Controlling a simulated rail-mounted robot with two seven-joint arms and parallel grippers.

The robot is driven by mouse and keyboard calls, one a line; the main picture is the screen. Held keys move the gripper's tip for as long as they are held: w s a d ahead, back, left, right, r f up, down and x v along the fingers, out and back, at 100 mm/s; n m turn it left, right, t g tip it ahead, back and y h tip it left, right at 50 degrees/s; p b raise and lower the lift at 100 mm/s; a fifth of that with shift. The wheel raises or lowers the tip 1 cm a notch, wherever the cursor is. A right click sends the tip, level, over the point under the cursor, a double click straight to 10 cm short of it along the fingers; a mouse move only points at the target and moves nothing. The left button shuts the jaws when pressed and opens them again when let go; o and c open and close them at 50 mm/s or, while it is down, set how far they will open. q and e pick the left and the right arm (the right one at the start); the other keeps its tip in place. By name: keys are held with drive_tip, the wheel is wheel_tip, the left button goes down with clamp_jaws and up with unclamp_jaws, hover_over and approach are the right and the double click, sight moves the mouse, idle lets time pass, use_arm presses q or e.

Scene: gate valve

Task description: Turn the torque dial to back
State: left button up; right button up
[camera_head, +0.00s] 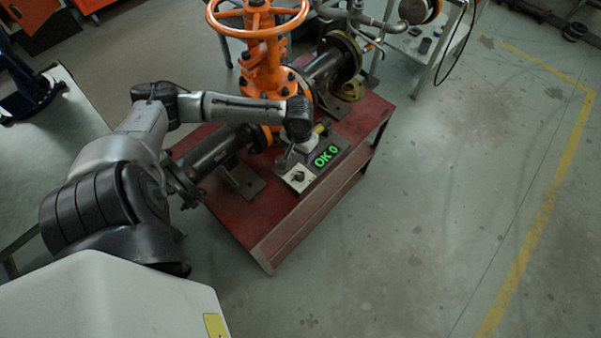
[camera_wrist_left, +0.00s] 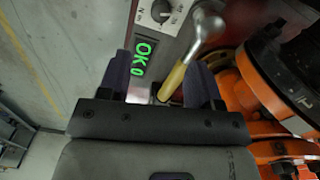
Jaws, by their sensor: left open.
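The torque dial (camera_head: 298,178) is a small dark knob on a pale marked plate at the near end of a control panel. It also shows at the top of the left wrist view (camera_wrist_left: 161,10). Beside it, a green display reads "OK 0" (camera_head: 326,156). A metal lever (camera_wrist_left: 207,28) with a brass-coloured handle (camera_wrist_left: 173,80) lies by the panel. My left gripper (camera_head: 303,142) is open above the panel. In the left wrist view its fingers (camera_wrist_left: 160,80) are spread, with the handle showing between them, nearer the right finger; contact cannot be told. The dial is beyond the fingertips.
The panel sits on a red table (camera_head: 262,228). An orange gate valve with a handwheel (camera_head: 257,18) and dark pipe (camera_head: 215,150) stand close beside it. A grey table (camera_head: 75,130) is at left. The floor at right is clear.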

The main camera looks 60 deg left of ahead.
sight(300, 175)
use_arm(q)
wheel_tip(300, 175, down, 12)
drive_tip(key=b, duration=0.3)
drive_tip(key=shift+b, duration=0.4)
drive_tip(key=shift+f, duration=0.65)
